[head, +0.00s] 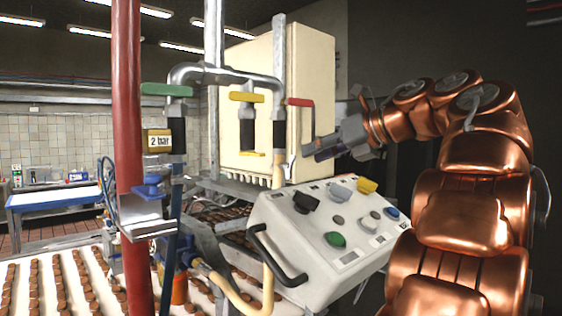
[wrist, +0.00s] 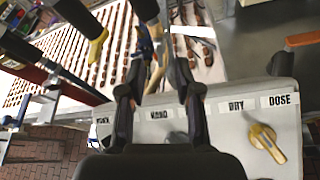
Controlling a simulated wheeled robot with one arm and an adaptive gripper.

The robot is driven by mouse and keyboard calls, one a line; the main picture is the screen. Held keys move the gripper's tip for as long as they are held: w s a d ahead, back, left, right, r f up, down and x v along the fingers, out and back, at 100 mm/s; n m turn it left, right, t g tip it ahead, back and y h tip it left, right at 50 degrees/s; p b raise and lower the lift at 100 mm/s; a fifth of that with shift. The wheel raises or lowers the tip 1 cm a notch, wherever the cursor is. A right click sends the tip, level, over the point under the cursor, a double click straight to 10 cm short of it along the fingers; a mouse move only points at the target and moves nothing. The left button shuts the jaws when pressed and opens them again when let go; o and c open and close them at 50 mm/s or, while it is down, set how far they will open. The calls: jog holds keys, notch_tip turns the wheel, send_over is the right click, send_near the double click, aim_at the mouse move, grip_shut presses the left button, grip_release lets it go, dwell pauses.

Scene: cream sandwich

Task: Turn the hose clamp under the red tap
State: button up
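The red tap (head: 299,102) is on the rightmost pipe in the head view, its handle pointing right. A black sleeve (head: 279,135) hangs on the pipe below it. A small silvery piece (head: 290,165) beside the sleeve's lower end may be the hose clamp; it is too small to be sure. My gripper (head: 314,152) is right of this pipe, above the control panel. In the wrist view my gripper (wrist: 155,88) has its two dark fingers apart with nothing clearly held between them. I cannot make out the clamp in the wrist view.
A white control panel (head: 285,225) with knobs and a black handle (head: 270,260) lies below my gripper. The yellow tap (head: 246,97) and green tap (head: 167,89) are farther left. A red pole (head: 127,120) stands in front. A cream cabinet (head: 310,75) is behind.

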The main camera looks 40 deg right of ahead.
aim_at(295, 161)
jog(key=p+x, duration=0.2)
jog(key=x, duration=0.3)
jog(key=shift+w+a, duration=0.1)
jog(key=shift+w, duration=0.05)
jog(key=shift+x, duration=1)
jog(key=shift+f, duration=0.1)
grip_shut()
